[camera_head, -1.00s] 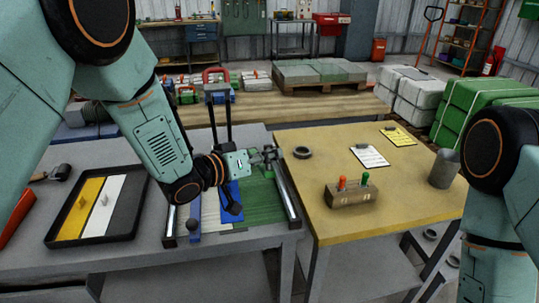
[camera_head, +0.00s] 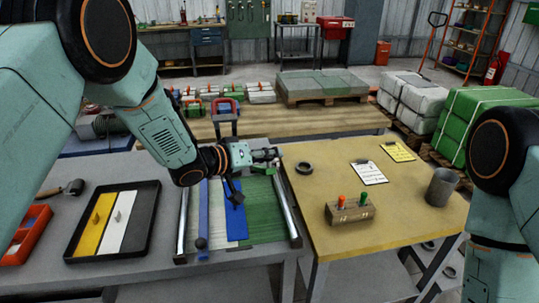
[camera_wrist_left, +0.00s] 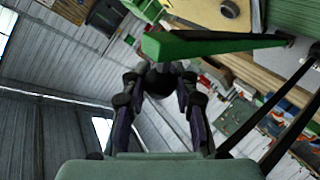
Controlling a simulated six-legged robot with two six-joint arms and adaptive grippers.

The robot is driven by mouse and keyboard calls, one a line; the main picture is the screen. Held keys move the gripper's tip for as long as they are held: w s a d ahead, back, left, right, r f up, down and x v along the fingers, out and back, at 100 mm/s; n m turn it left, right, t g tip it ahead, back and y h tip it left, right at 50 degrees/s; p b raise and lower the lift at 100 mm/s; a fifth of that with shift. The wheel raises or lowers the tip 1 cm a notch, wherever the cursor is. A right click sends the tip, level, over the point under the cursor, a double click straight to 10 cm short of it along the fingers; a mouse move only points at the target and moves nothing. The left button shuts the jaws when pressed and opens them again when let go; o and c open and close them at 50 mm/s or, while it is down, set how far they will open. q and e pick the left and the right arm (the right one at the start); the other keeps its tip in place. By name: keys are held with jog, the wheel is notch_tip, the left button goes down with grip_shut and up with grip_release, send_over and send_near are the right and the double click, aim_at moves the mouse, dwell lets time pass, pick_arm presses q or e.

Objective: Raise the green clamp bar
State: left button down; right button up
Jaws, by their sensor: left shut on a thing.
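The green clamp bar (camera_wrist_left: 205,45) shows at the top of the left wrist view, its end between the fingertips of my left gripper (camera_wrist_left: 160,72). The fingers are closed on it. In the head view my left gripper (camera_head: 266,156) is above the back right of the fixture on the grey bench, near a silver rail (camera_head: 285,207).
The fixture holds green material (camera_head: 262,215) and a blue strip (camera_head: 236,222). A black tray (camera_head: 152,222) with coloured panels lies left. The yellow table (camera_head: 300,215) carries a wooden block with two knobs (camera_head: 350,212), a grey cup (camera_head: 441,186), a dark ring (camera_head: 304,168) and clipboards.

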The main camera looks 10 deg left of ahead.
pick_arm(q)
jog(key=shift+r, duration=0.1)
jog(key=c, duration=1.5)
grip_release()
jog(key=o, duration=0.5)
jog(key=shift+s+a, duration=0.15)
jog(key=shift+v, duration=5.95)
jog(key=shift+c, duration=0.6)
